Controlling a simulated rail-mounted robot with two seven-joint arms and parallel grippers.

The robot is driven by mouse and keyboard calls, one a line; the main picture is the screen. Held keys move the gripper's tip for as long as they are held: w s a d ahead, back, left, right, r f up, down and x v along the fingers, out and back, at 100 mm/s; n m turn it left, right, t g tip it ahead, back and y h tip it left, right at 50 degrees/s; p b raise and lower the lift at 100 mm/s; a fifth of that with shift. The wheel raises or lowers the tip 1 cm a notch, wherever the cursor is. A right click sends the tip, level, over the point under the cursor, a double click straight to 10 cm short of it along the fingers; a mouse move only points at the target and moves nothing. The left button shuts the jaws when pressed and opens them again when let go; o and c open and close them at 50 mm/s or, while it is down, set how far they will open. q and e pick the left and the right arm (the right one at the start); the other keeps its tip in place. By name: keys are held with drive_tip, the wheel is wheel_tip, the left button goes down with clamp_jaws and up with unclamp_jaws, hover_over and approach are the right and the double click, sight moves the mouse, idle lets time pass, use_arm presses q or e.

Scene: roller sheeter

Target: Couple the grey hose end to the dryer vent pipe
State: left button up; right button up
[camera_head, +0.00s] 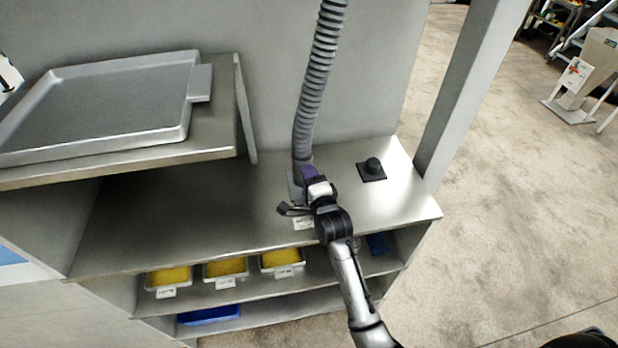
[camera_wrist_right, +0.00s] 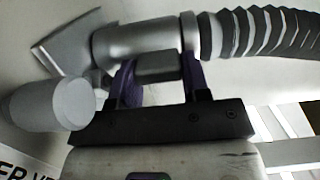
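The grey corrugated hose (camera_head: 318,70) hangs from the top of the head view down to the metal counter. Its lower end meets a grey square plate (camera_head: 294,189). My right gripper (camera_head: 308,174) is at this lower end. In the right wrist view its purple fingers (camera_wrist_right: 158,80) are either side of a dark grey block under the smooth grey hose end (camera_wrist_right: 140,40); the ribbed hose (camera_wrist_right: 260,33) leads right. At its left is a square-edged grey base (camera_wrist_right: 70,42), seemingly the vent pipe's. The join is unclear. My left gripper is not seen.
A black round stub on a square base (camera_head: 372,168) stands right of the gripper on the counter (camera_head: 200,215). A metal tray (camera_head: 110,138) lies on the raised shelf at left. Yellow-filled trays (camera_head: 225,268) sit below. A grey post (camera_head: 465,90) rises at right.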

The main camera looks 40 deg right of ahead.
drive_tip(key=o, duration=0.5)
drive_tip(key=shift+o, duration=0.2)
drive_tip(key=shift+v, duration=3.75)
